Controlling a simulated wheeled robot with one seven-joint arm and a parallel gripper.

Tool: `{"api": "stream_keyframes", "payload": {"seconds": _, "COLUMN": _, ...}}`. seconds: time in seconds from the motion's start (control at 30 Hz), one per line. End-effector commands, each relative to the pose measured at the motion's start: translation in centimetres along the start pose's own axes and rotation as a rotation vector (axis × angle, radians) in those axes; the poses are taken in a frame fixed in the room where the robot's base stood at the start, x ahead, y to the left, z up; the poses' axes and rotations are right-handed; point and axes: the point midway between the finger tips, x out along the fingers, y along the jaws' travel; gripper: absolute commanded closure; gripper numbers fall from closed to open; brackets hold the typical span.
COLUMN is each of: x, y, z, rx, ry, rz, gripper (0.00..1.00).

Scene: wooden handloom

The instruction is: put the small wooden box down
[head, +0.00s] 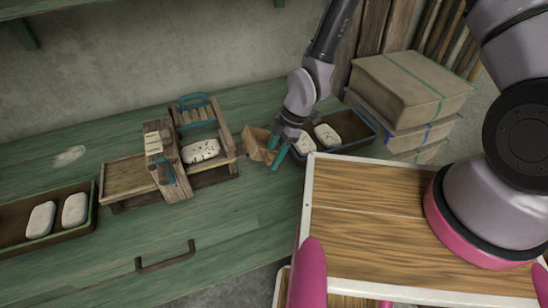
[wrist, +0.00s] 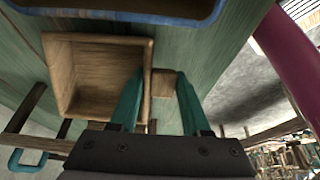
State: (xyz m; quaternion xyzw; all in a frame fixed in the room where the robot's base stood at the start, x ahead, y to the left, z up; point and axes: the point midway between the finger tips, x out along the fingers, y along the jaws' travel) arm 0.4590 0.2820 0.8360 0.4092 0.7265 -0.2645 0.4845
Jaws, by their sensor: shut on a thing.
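The small wooden box (head: 257,143) is open-topped and sits at the left of my gripper (head: 277,158) in the head view. In the wrist view the box (wrist: 75,88) shows its hollow inside, which looks empty. A small wooden block (wrist: 163,84) on its side lies between the two teal fingers of my gripper (wrist: 159,85), and they are shut on it. The box is over the green bench top (head: 225,225); whether it touches the bench cannot be told.
A wooden loom-like frame (head: 172,184) with a white block stands just left of the box. A blue-rimmed tray (head: 355,143) with white blocks is close on the right. Another tray (head: 70,233) lies far left. The front of the bench is clear.

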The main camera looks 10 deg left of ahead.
Motion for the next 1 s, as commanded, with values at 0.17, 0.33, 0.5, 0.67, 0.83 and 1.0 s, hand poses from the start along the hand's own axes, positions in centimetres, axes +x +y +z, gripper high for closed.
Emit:
{"api": "stream_keyframes", "payload": {"seconds": 0.17, "x": 0.8, "y": -0.5, "z": 0.6, "rx": 0.002, "ry": -0.006, "rz": -0.014, "gripper": 1.00}}
{"api": "stream_keyframes", "payload": {"seconds": 0.33, "x": 0.8, "y": -0.6, "z": 0.6, "rx": 0.003, "ry": -0.007, "rz": -0.014, "gripper": 0.23}}
{"api": "stream_keyframes", "payload": {"seconds": 0.5, "x": 0.8, "y": -0.5, "z": 0.6, "rx": 0.004, "ry": -0.007, "rz": -0.014, "gripper": 0.23}}
{"api": "stream_keyframes", "payload": {"seconds": 0.67, "x": -0.1, "y": -0.4, "z": 0.6, "rx": 0.007, "ry": -0.007, "rz": -0.012, "gripper": 0.23}}
{"api": "stream_keyframes", "payload": {"seconds": 0.83, "x": -3.4, "y": -0.2, "z": 0.6, "rx": 0.007, "ry": -0.005, "rz": -0.007, "gripper": 0.23}}
{"api": "stream_keyframes", "payload": {"seconds": 1.0, "x": -7.2, "y": -0.2, "z": 0.5, "rx": 0.006, "ry": -0.004, "rz": -0.006, "gripper": 0.23}}
